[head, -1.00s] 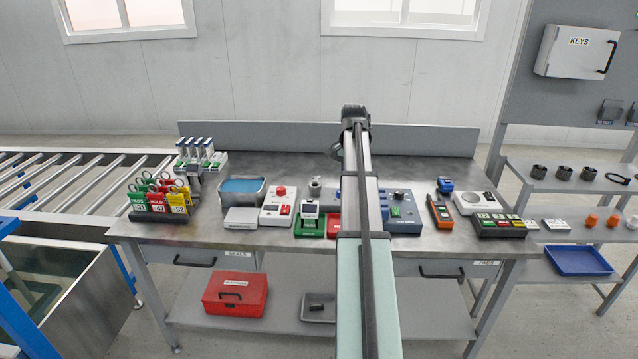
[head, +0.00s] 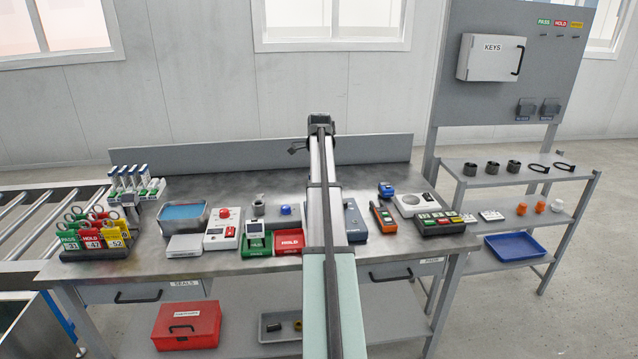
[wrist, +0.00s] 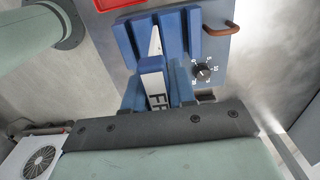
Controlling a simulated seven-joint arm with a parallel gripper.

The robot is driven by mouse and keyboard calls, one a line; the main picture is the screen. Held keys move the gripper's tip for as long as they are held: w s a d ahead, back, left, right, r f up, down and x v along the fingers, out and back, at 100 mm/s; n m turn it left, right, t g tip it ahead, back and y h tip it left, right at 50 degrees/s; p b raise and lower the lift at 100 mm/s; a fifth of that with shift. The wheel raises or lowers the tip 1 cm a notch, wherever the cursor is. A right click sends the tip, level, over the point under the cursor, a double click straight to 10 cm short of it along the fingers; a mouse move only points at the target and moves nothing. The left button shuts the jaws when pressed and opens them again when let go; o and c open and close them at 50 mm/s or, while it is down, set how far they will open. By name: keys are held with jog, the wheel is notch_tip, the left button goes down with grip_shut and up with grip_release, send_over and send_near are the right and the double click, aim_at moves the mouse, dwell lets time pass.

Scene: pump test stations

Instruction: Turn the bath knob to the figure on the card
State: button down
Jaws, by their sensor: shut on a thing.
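In the wrist view a black round knob (wrist: 204,72) with a ring of scale figures sits on a blue-grey panel (wrist: 205,50); its setting is too small to read. My gripper (wrist: 156,85) is left of the knob, apart from it, and appears shut on a blue block with a white face (wrist: 152,72) lettered "FE". More blue upright bars (wrist: 195,35) stand just beyond. A metal bath with blue liquid (head: 183,216) stands left. No card with a readable knob figure shows.
On the bench are a tag rack (head: 95,240), a red HOLD tray (head: 289,242), an orange handheld meter (head: 383,217) and a white speaker-like box (head: 415,204). The rear bench strip is mostly clear.

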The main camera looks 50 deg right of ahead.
jog(key=shift+f, duration=0.25)
jog(key=shift+f, duration=2.8)
jog(key=c, duration=0.8)
grip_release()
jog(key=shift+c, duration=0.2)
notch_tip(320, 180, up, 14)
jog(key=shift+f, duration=0.1)
